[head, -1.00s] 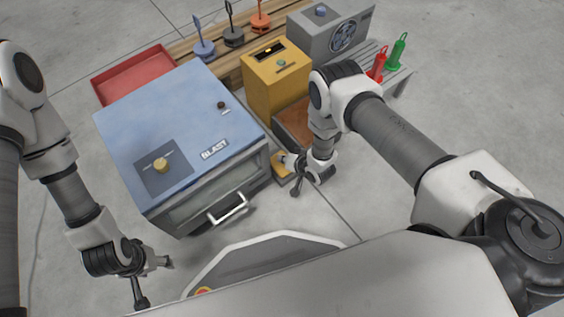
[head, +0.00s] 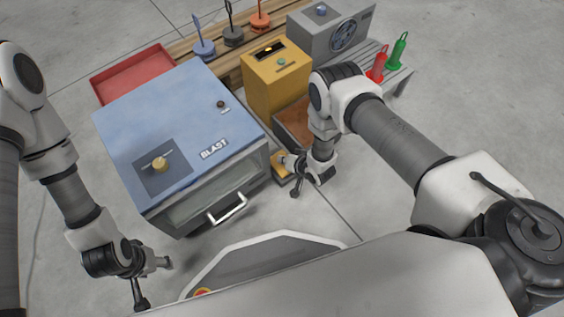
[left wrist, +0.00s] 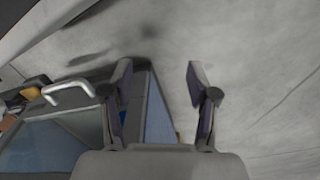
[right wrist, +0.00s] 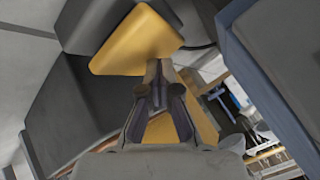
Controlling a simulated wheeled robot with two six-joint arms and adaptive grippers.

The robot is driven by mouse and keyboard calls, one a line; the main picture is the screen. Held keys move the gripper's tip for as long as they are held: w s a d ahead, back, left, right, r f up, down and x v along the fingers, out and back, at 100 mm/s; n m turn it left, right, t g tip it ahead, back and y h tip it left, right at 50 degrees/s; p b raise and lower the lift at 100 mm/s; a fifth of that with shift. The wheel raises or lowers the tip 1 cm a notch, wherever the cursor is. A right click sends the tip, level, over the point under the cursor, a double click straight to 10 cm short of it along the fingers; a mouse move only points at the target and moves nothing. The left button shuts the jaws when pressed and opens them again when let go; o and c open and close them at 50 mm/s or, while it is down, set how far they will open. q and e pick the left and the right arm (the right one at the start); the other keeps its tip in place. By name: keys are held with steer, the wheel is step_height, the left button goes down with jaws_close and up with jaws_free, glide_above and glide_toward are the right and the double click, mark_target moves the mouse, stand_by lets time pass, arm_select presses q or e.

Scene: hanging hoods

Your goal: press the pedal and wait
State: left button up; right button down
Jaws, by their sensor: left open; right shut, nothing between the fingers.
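The yellow pedal (head: 281,166) sits low on the floor beside the right side of the blue BLAST cabinet (head: 180,110). My right gripper (head: 290,164) is at the pedal, pointing toward it. In the right wrist view its fingers (right wrist: 160,68) are shut and empty, with their tips at the edge of the yellow pedal plate (right wrist: 130,38). Whether they touch it is hard to tell. My left gripper (head: 155,280) is in front of the cabinet's left side; its fingers are open and empty in the left wrist view (left wrist: 160,75).
A yellow box (head: 275,80) stands behind the pedal, with a brown-topped bin (head: 293,120) beside it. A red tray (head: 133,75), a grey fan unit (head: 330,35) and red (head: 377,66) and green (head: 397,52) handled items are further back. Floor right of my right gripper is clear.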

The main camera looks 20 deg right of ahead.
steer(key=shift+f+b, duration=0.7)
steer(key=shift+f, duration=0.15)
stand_by(0.5)
steer(key=shift+r, duration=0.2)
steer(key=shift+r+p, duration=1.1)
steer(key=shift+r, duration=0.1)
step_height(320, 180, up, 5)
steer(key=p, duration=0.4)
steer(key=shift+w, duration=0.1)
stand_by(0.3)
